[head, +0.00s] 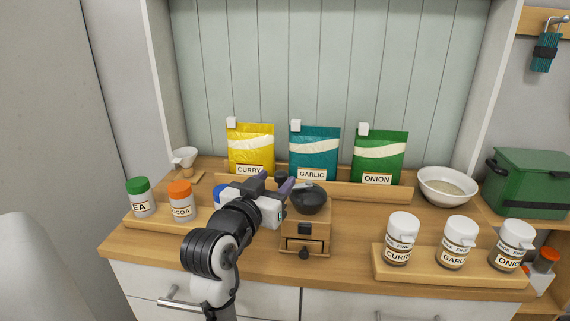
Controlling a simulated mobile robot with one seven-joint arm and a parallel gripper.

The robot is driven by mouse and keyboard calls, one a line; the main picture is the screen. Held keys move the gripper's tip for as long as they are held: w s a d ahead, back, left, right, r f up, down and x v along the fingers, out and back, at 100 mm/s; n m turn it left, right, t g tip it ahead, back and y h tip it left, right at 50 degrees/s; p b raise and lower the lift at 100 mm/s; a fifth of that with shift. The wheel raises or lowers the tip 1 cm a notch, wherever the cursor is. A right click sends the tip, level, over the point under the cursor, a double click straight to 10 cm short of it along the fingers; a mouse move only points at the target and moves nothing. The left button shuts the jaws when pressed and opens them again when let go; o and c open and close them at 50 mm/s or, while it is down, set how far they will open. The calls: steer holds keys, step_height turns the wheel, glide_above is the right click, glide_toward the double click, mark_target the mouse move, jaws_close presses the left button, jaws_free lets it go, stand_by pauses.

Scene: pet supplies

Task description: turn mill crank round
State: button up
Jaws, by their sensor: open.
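The mill (306,228) is a wooden box with a dark bowl-shaped top and a small drawer with a dark knob, standing upright on the counter. My gripper (276,181) reaches in from the lower left to the upper left side of the mill's top. Its two purplish fingers are apart. A dark knob (281,176), which looks like the end of the crank, shows at the fingertips. I cannot tell whether the fingers touch it. The crank's arm is mostly hidden behind my gripper.
Yellow, teal and green spice bags (315,147) stand behind the mill. A white bowl (447,186) is at right, with white-capped jars (458,243) on a wooden tray in front. Jars with green and orange lids (181,201) stand left. Bare counter (345,235) lies right of the mill.

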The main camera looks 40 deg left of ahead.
mark_target(284, 171)
steer(key=p+x, duration=0.1)
steer(key=x, duration=0.5)
steer(key=shift+c, duration=0.5)
jaws_close()
